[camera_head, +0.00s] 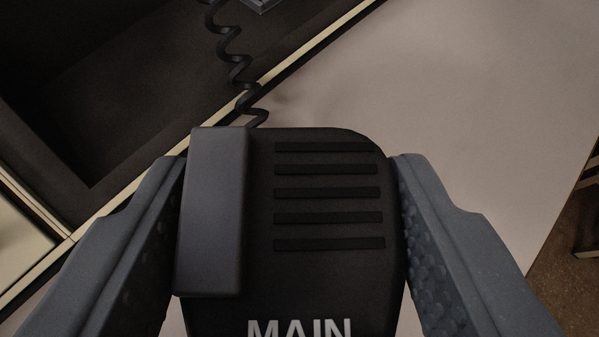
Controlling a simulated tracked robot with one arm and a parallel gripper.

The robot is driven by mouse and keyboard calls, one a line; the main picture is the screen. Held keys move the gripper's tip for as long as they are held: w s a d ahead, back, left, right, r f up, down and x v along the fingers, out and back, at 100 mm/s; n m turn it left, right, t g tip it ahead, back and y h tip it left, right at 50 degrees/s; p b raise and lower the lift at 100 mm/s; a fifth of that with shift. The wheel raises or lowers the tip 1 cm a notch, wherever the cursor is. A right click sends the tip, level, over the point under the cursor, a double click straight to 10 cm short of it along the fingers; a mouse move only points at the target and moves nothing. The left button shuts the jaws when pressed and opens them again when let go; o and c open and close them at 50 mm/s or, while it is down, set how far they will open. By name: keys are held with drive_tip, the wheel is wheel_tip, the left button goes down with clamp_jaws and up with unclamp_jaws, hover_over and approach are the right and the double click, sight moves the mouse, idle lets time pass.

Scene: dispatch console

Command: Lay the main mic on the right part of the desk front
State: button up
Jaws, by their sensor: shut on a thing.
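The main mic (325,285) is a black handset with several slots and the white word MAIN, plus a grey bar along its left side. My gripper (290,215) is shut on it, one finger on each side. A coiled black cord (237,68) runs up from behind its top edge. The pale desk front (470,100) spreads behind and to the right of the mic. I cannot tell whether the mic touches the desk. The lower end of the mic is cut off by the frame.
A dark recess (110,90) of the console fills the upper left, bordered by a cream edge strip (310,48). A small grey part (262,4) shows at the top. The desk's edge runs down the right side, with brown floor (580,240) beyond. The desk at upper right is clear.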

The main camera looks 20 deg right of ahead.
sight(296, 250)
drive_tip(key=shift+w+d+f, duration=0.15)
drive_tip(key=shift+w, duration=0.05)
wheel_tip(296, 250, down, 4)
drive_tip(key=shift+r+b, duration=0.25)
drive_tip(key=shift+b, duration=0.7)
drive_tip(key=shift+r, duration=0.1)
drive_tip(key=o, duration=1.1)
drive_tip(key=shift+c, duration=0.2)
drive_tip(key=shift+s, duration=0.1)
drive_tip(key=p+v, duration=0.2)
drive_tip(key=v, duration=0.8)
drive_tip(key=shift+s+r+p, duration=0.1)
drive_tip(key=shift+r+p, duration=0.1)
drive_tip(key=shift+p, duration=0.2)
drive_tip(key=shift+s+a+r, duration=0.3)
drive_tip(key=shift+s+a, duration=0.1)
drive_tip(key=shift+s, duration=0.3)
